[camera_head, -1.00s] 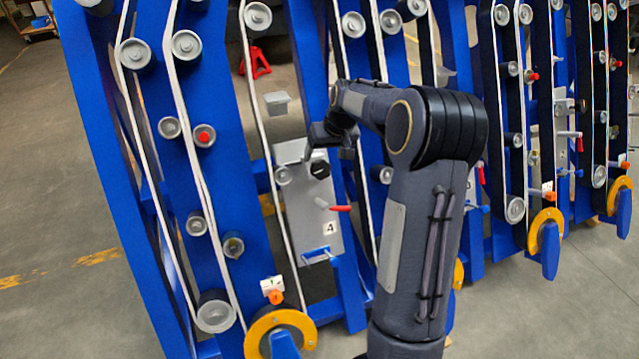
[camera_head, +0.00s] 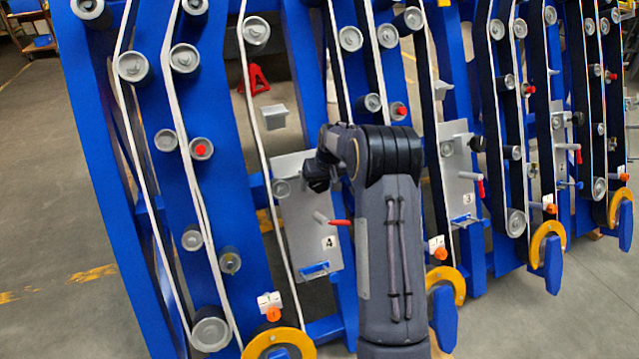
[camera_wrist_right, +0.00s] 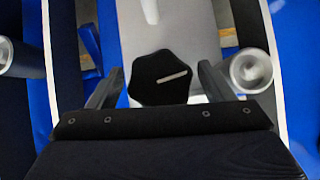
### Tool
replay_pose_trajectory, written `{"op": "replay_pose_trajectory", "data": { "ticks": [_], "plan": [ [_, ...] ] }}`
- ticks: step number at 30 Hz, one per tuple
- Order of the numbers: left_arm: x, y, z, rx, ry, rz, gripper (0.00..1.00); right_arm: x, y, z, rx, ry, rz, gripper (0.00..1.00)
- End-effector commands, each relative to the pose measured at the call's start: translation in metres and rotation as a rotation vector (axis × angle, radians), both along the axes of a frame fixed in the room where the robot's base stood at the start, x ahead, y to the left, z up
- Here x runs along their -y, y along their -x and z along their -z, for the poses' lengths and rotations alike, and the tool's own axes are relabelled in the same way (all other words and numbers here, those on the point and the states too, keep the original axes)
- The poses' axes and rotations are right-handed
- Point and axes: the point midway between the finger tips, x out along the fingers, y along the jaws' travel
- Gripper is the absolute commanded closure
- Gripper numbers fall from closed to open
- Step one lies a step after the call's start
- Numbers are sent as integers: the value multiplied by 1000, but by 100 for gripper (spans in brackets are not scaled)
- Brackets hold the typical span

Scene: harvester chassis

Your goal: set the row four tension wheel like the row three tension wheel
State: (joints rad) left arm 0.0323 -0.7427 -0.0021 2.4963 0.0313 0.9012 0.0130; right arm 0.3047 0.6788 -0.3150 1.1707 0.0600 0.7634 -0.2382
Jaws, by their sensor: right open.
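The row four tension wheel is a black lobed knob (camera_wrist_right: 152,84) with a white line that rises slightly to the right in the right wrist view. My right gripper (camera_wrist_right: 160,68) is open, with one finger on each side of the knob; I cannot tell whether they touch it. In the head view my right gripper (camera_head: 317,174) covers the knob on the grey plate marked 4 (camera_head: 302,218). The row three tension wheel (camera_head: 478,144) is a small dark knob on the grey plate marked 3 (camera_head: 454,172); its line is too small to read. My left gripper is not in view.
A red-handled lever (camera_head: 338,222) and a blue handle (camera_head: 315,269) sit below the knob on plate four. A grey roller (camera_wrist_right: 251,70) stands close to the right finger in the wrist view. Blue frames with white belts surround the plate. Open floor (camera_head: 60,200) lies at the left.

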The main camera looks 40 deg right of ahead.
Motion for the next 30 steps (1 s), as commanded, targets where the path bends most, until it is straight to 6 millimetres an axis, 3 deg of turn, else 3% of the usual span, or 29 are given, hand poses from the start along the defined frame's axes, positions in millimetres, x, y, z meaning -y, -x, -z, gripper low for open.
{"op": "replay_pose_trajectory", "data": {
  "ticks": [2, 13, 23, 30],
  "plan": [
    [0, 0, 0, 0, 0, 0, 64, 0, 0, 0, 0, 0, 0, 25],
    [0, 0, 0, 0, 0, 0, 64, 0, 0, 0, 0, 0, 0, 70],
    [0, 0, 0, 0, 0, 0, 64, 1, 1, 0, 14, -46, 30, 70],
    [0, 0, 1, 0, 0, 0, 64, 2, 1, 1, 55, -176, 110, 70]
  ]
}}
